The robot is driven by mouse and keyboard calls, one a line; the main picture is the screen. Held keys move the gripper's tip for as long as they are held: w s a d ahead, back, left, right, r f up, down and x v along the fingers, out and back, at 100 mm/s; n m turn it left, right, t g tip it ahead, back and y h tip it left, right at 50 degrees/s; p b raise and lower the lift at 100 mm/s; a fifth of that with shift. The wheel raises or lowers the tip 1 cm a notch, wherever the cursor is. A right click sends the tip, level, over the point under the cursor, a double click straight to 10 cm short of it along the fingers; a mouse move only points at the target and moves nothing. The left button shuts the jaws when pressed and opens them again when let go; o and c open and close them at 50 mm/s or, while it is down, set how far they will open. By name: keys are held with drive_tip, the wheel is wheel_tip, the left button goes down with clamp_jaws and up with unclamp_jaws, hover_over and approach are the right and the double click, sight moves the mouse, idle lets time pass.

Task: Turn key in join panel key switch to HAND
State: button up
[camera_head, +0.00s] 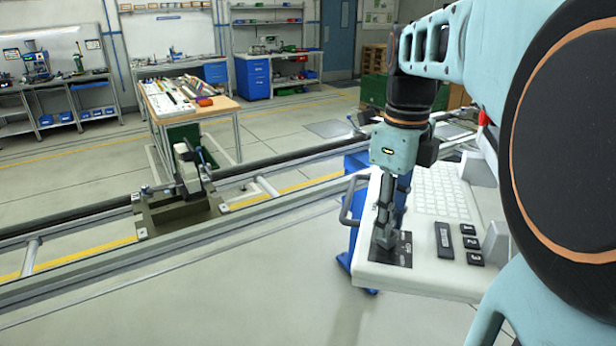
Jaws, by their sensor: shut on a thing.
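My gripper (384,222) points straight down over the left part of a white slanted control panel (430,272). Its fingertips are together at the black key switch plate (403,250). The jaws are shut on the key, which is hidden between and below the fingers. Small white lettering shows on the plate to the right of the fingertips, too small to read. I cannot tell which position the key points to.
The panel carries a keyboard (443,192), a tall dark module (444,240) and several numbered black buttons (472,243). A grey handle (351,200) juts from its left side. A rail line (100,252) with a dark fixture (180,212) runs left. A cluttered workbench (188,110) stands behind.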

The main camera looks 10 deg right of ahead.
drive_tip(key=n+p, duration=0.1)
drive_tip(key=n, duration=0.5)
drive_tip(key=shift+n, duration=1.2)
drive_tip(key=shift+n+p, duration=0.3)
drive_tip(key=shift+n, duration=0.9)
drive_tip(key=n, duration=0.3)
drive_tip(key=shift+s, duration=0.1)
drive_tip(key=o, duration=0.7)
drive_tip(key=shift+n, duration=0.4)
drive_tip(key=o, duration=1)
